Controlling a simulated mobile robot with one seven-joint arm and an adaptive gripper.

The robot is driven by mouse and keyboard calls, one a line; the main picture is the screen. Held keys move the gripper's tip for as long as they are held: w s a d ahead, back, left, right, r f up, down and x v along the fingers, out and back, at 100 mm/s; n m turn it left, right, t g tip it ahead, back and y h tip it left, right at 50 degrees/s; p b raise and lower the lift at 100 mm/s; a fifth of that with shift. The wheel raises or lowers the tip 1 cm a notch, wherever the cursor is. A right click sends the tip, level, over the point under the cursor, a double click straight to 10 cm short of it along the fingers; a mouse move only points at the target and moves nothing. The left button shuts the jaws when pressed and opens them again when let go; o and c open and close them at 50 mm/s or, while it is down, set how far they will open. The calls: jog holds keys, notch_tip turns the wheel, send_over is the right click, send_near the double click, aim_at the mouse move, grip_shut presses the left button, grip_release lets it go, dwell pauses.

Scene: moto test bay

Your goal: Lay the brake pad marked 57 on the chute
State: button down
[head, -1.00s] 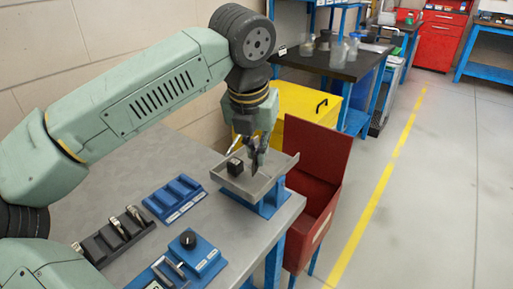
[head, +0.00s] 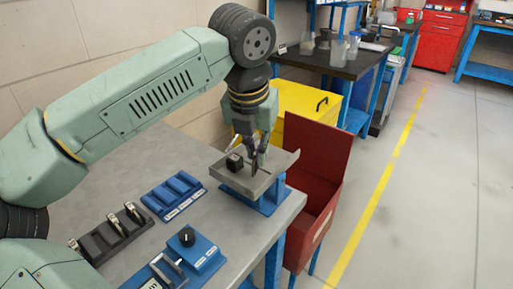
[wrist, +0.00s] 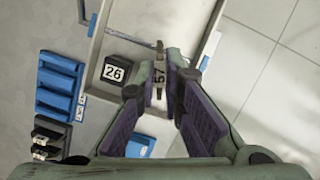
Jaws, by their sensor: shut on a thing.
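My gripper (wrist: 166,80) is shut on a thin brake pad marked 57 (wrist: 160,75), standing on edge between the fingertips in the wrist view. In the head view my gripper (head: 256,160) is over the grey, rimmed chute (head: 285,161), near its right part. The chute's rim (wrist: 92,50) also shows in the wrist view. Whether the pad touches the chute floor I cannot tell. A black block marked 26 (wrist: 116,72) sits on the chute, left of the pad; it also shows in the head view (head: 235,162).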

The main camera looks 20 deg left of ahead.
jog(key=shift+f+b, duration=0.55)
jog(key=shift+b, duration=0.2)
dwell(0.4)
dwell(0.4)
jog(key=c, duration=1.6)
grip_release()
jog(key=shift+c, duration=0.2)
jog(key=shift+r, duration=0.15)
jog(key=shift+r+p, duration=2.2)
jog(key=shift+r, duration=1.25)
jog(key=shift+f, duration=0.1)
